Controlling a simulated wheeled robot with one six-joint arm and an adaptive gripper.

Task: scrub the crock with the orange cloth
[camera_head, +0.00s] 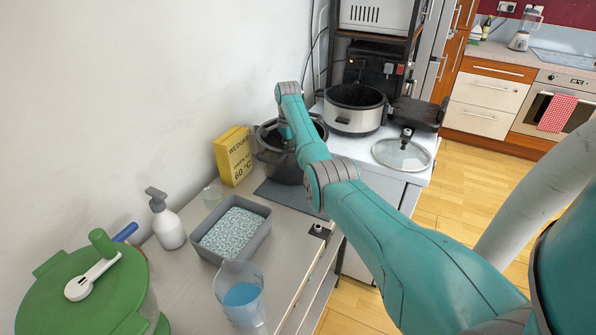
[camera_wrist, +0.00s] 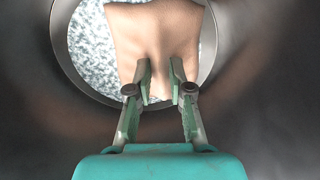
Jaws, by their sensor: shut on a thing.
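The crock (camera_head: 275,164) is a dark round pot on the worktop, beside the yellow box in the head view. My arm reaches down into it, so the gripper is hidden there. In the wrist view, the crock's dark inner wall (camera_wrist: 35,110) surrounds my gripper (camera_wrist: 160,78). The gripper is shut on the orange cloth (camera_wrist: 155,35), which looks pale tan and spreads out beyond the fingertips. Behind the cloth is a round floor with pale speckled material (camera_wrist: 88,45). Whether the cloth touches that floor is unclear.
A yellow box (camera_head: 233,157), a grey tray of speckled granules (camera_head: 262,236), a spray bottle (camera_head: 168,225), a jug of blue liquid (camera_head: 240,297) and a green-lidded container (camera_head: 75,292) crowd the worktop. A slow cooker (camera_head: 343,121) and glass lid (camera_head: 402,154) stand behind.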

